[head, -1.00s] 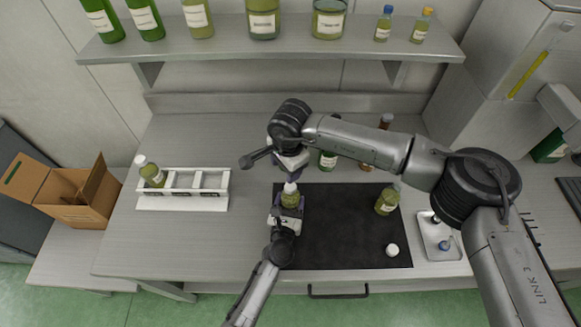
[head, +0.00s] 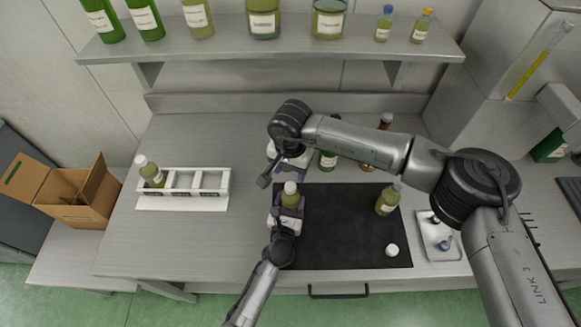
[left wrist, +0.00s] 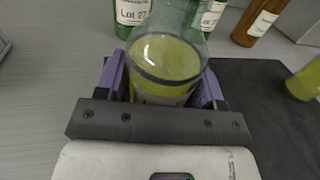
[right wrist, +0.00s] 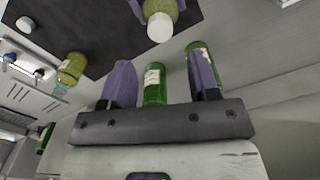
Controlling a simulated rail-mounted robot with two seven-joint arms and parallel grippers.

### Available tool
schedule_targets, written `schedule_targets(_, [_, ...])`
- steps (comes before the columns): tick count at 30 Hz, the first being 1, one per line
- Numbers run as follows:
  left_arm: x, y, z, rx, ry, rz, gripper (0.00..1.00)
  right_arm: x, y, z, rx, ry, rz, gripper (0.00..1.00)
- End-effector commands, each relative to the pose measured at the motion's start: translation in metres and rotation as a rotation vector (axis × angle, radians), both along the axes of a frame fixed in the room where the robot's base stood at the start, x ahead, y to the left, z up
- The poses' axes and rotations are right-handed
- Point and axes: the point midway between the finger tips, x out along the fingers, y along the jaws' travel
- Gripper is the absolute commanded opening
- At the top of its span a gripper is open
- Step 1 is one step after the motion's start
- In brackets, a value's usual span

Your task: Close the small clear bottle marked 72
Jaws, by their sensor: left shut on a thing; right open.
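My left gripper (head: 289,210) is shut around a small clear bottle (head: 291,199) of yellow-green liquid, upright at the dark mat's left edge. Its body shows between the purple fingers in the left wrist view (left wrist: 165,62). A white cap (right wrist: 160,27) sits on its top in the right wrist view; how tight it is, I cannot tell. Its number is not readable. My right gripper (head: 276,167) is open and empty, just behind and apart from the bottle. A similar bottle (head: 387,201) stands on the mat's right, apparently uncapped, and a loose white cap (head: 392,249) lies near it.
A white rack (head: 183,201) on the left holds a white-capped bottle (head: 152,174). A small tray (head: 437,254) lies right. A shelf (head: 220,48) overhangs the back. The mat's middle is clear.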

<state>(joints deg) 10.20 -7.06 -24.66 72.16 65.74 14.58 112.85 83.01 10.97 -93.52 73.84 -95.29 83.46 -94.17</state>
Motion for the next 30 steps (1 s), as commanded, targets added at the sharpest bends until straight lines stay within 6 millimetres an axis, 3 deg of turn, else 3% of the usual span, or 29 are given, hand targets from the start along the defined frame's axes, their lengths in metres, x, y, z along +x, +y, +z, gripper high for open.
schedule_targets(15, [0.000, 0.000, -0.001, 0.000, 0.001, 0.000, 0.00, -0.001, 0.000, -0.062, 0.000, 0.002, -0.002, 0.56])
schedule_targets(21, [0.000, 0.000, -0.001, 0.000, 0.001, 0.000, 0.00, 0.000, 0.000, -0.076, -0.001, 0.000, -0.002, 0.56])
schedule_targets(30, [0.000, 0.000, -0.001, 0.000, 0.001, 0.000, 0.00, 0.000, 0.000, -0.079, 0.000, 0.000, -0.001, 0.56])
